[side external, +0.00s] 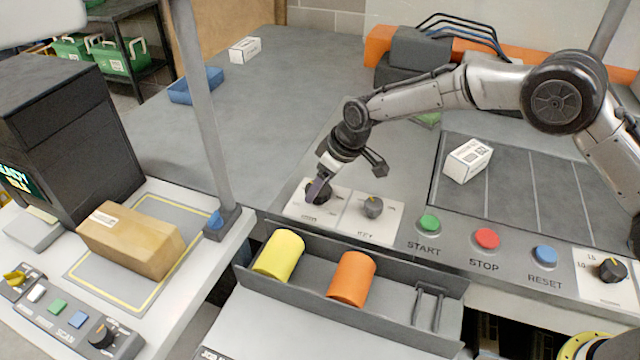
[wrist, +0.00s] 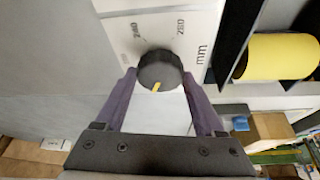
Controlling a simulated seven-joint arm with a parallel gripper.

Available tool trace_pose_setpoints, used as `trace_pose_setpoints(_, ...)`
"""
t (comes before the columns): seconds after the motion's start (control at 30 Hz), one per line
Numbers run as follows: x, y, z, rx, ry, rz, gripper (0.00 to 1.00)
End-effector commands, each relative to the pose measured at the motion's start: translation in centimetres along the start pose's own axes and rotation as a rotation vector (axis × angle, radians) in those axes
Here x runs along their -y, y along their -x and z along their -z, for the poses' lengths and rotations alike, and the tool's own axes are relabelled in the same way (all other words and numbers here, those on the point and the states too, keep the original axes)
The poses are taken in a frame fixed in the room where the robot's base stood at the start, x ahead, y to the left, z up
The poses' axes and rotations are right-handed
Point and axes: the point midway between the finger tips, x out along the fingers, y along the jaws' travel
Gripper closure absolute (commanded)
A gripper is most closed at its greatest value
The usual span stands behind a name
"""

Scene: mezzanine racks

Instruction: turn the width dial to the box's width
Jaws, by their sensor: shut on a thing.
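My gripper (side external: 321,190) is at the left dial plate on the grey console. Its two fingers are shut on the black width dial (wrist: 159,72), one on each side, in the wrist view. The dial has a yellow pointer mark near its lower edge in that view. The white plate (wrist: 196,16) carries "280" markings and "mm"; some print is hidden or too small to read. A brown cardboard box (side external: 131,238) lies inside a yellow-outlined area on the left bench. Its label is too small to read.
A second dial (side external: 371,206) sits right of the gripped one. Green START (side external: 429,223), red STOP (side external: 486,239) and blue RESET (side external: 545,255) buttons follow. A tray (side external: 398,325) in front holds yellow (side external: 279,254) and orange (side external: 352,278) cylinders. A white box (side external: 467,159) lies behind.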

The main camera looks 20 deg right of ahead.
Motion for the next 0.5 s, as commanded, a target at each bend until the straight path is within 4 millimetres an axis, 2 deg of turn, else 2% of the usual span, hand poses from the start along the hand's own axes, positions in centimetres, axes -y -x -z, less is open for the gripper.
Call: trace_pose_setpoints(0.5,-0.35,-0.02,0.09,0.002,0.454,0.189,0.85)
